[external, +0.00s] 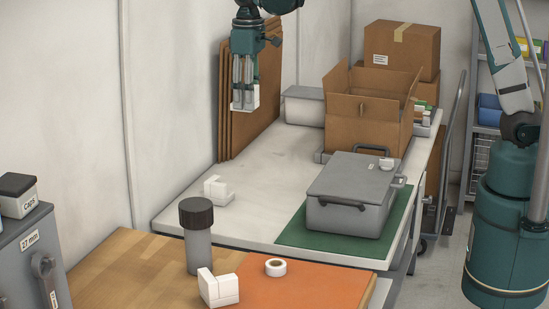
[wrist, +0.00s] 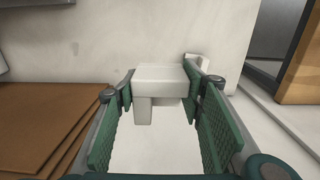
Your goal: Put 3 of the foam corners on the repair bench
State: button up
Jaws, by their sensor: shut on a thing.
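My gripper (external: 243,88) hangs pointing down above the white table, in front of the cardboard sheets. It is shut on a white foam corner (external: 250,97), which also shows between the green finger pads in the wrist view (wrist: 160,78). A second foam corner (external: 218,191) sits on the left part of the white table (external: 262,165). A third foam corner (external: 218,288) sits on the wooden bench (external: 130,273), at the left edge of an orange mat (external: 315,288). In the wrist view a white piece (wrist: 194,60) shows partly behind the right finger; I cannot tell what it is.
A grey case (external: 350,200) stands on a green mat (external: 290,234). An open carton (external: 368,122) and a pale bin (external: 303,106) stand farther back. Brown sheets (external: 262,90) lean on the wall. A dark-capped cylinder (external: 197,238) and tape roll (external: 275,267) stand on the near bench.

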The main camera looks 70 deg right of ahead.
jog(key=s+a+n+p, duration=0.2)
jog(key=s+a+n, duration=0.15)
jog(key=a, duration=1.15)
jog(key=s+a+n+p, duration=0.25)
jog(key=s+a, duration=0.25)
jog(key=a, duration=1)
jog(key=s+a+n+p, duration=0.2)
jog(key=s+a+n, duration=0.2)
jog(key=a, duration=1.1)
jog(key=s+a+n+p, duration=0.4)
jog(key=s+a+n, duration=0.4)
jog(key=s+a, duration=1.6)
notch_tip(320, 180, down, 11)
jog(key=shift+s+r, duration=0.2)
jog(key=shift+s, duration=0.05)
jog(key=shift+a+f, duration=0.1)
jog(key=shift+a, duration=0.05)
jog(key=shift+f+b, duration=0.95)
jog(key=shift+f, duration=2.3)
jog(key=shift+f+b, duration=0.35)
jog(key=shift+f, duration=0.15)
